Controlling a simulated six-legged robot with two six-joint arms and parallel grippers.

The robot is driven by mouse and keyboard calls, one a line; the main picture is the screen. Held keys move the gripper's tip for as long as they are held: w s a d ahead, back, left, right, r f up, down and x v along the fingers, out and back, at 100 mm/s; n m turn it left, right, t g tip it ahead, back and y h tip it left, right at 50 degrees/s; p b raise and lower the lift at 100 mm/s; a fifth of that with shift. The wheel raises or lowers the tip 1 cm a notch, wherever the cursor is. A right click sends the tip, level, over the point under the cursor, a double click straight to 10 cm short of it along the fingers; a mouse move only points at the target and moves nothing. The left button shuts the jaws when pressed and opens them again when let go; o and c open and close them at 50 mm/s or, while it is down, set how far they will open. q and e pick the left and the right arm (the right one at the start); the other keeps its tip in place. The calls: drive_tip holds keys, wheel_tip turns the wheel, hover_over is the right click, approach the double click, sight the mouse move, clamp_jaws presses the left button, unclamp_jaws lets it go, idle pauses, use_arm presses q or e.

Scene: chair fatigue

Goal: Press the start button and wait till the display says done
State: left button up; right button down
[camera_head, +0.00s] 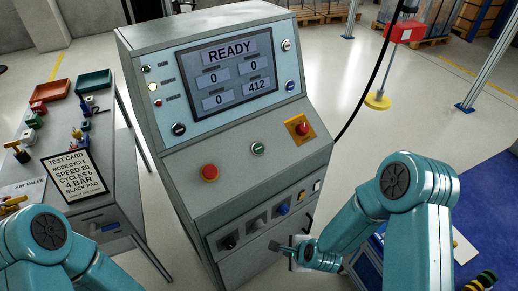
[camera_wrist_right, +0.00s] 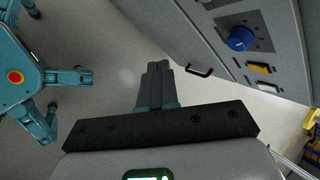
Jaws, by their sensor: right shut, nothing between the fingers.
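The grey control console (camera_head: 150,45) stands in the middle of the head view. Its display (camera_head: 228,75) reads READY, with several boxes showing 0 and one showing 412. On the sloped panel are a small green button (camera_head: 258,148), a large red button (camera_head: 210,172) and a red knob on a yellow-orange plate (camera_head: 299,127). Which one is labelled start is not readable. My right gripper (camera_head: 276,247) is shut and empty, low in front of the console and below the sloped panel. Its shut fingers (camera_wrist_right: 157,68) show in the right wrist view. My left gripper is out of view.
A side table on the left holds a test card (camera_head: 75,172), a red tray (camera_head: 51,90) and a green tray (camera_head: 94,81). The console's lower front has a blue knob (camera_wrist_right: 240,38), a yellow switch (camera_wrist_right: 262,68) and a black handle (camera_wrist_right: 199,71), close to my right gripper.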

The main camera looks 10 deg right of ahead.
drive_tip(key=w+d+r+m+t, duration=0.1)
drive_tip(key=w+r+m+t, duration=0.3)
drive_tip(key=w, duration=0.3)
drive_tip(key=m+t+h+b, duration=0.2)
drive_tip(key=m+t, duration=0.3)
drive_tip(key=m, duration=0.1)
approach(259, 149)
drive_tip(key=w+d+r, duration=0.2)
drive_tip(key=d+r, duration=0.1)
drive_tip(key=d, duration=0.2)
drive_tip(key=shift+n+t+y, duration=0.4)
drive_tip(key=shift+y, duration=0.1)
drive_tip(key=r, duration=0.1)
drive_tip(key=a+r, duration=0.1)
drive_tip(key=r, duration=0.1)
drive_tip(key=a+r, duration=0.1)
drive_tip(key=shift+w+a+r, duration=0.15)
drive_tip(key=shift+r, duration=0.25)
drive_tip(key=shift+f, duration=0.1)
